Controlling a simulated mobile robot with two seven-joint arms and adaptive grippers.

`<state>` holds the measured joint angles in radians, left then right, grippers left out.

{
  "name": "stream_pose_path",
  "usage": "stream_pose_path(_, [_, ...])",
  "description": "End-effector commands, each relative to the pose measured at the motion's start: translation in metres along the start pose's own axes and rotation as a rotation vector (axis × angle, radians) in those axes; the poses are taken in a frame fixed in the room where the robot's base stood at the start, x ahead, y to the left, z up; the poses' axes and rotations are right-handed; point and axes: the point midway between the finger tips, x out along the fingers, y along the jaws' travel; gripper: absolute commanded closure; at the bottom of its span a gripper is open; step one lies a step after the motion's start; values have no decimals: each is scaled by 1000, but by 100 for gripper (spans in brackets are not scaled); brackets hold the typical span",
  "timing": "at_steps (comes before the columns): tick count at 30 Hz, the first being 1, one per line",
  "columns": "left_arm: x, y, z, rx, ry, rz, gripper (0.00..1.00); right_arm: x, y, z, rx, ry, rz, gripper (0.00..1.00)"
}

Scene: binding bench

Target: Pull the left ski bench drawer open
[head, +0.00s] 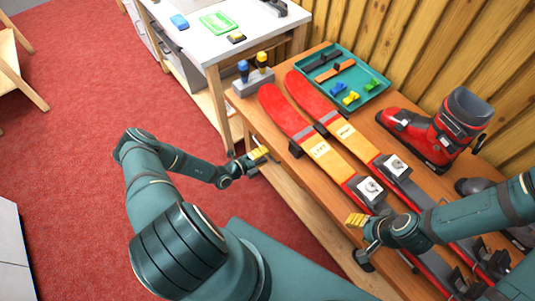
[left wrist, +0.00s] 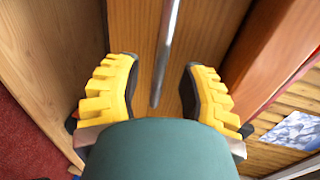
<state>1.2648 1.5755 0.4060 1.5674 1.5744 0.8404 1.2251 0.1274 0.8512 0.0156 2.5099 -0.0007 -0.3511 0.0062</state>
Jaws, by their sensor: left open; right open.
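The ski bench (head: 290,165) stands on the right in the head view. In the left wrist view, a wooden drawer front (left wrist: 205,35) fills the middle, with a metal bar handle (left wrist: 167,45) on it. My left gripper (head: 259,155) is at the bench's front side, below the top. In the left wrist view my left gripper (left wrist: 158,85) is open, its yellow fingers on either side of the bar and apart from it. The drawer front is not clearly visible in the head view. My right gripper (head: 357,220) is open and empty near the bench's front edge.
Red and yellow skis (head: 320,150) lie on the bench, with a red boot (head: 425,135) and a teal tray (head: 365,90) behind. A white-topped table (head: 215,40) stands at the upper left. Red carpet (head: 75,110) is open at the left.

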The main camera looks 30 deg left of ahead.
Motion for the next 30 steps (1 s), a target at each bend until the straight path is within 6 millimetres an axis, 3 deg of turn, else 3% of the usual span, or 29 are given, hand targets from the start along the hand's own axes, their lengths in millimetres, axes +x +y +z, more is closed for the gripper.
stream_pose_path(6, [19, 0, 0, 0, 0, 1, 59, 2, 1, 1, -1, -3, 0, 53])
stream_pose_path(16, [21, 0, 0, 0, 0, 1, 59, 2, 1, 1, -1, -3, 0, 53])
stream_pose_path(17, [21, 0, 0, 0, 0, 1, 63, 2, 1, 1, -1, -3, 0, 53])
stream_pose_path(20, [21, 0, 0, 0, 0, 1, 98, 2, 1, 1, -1, -3, 0, 53])
stream_pose_path(30, [17, 1, 0, 0, -1, 1, 100, 2, 1, 1, -1, -3, 0, 53])
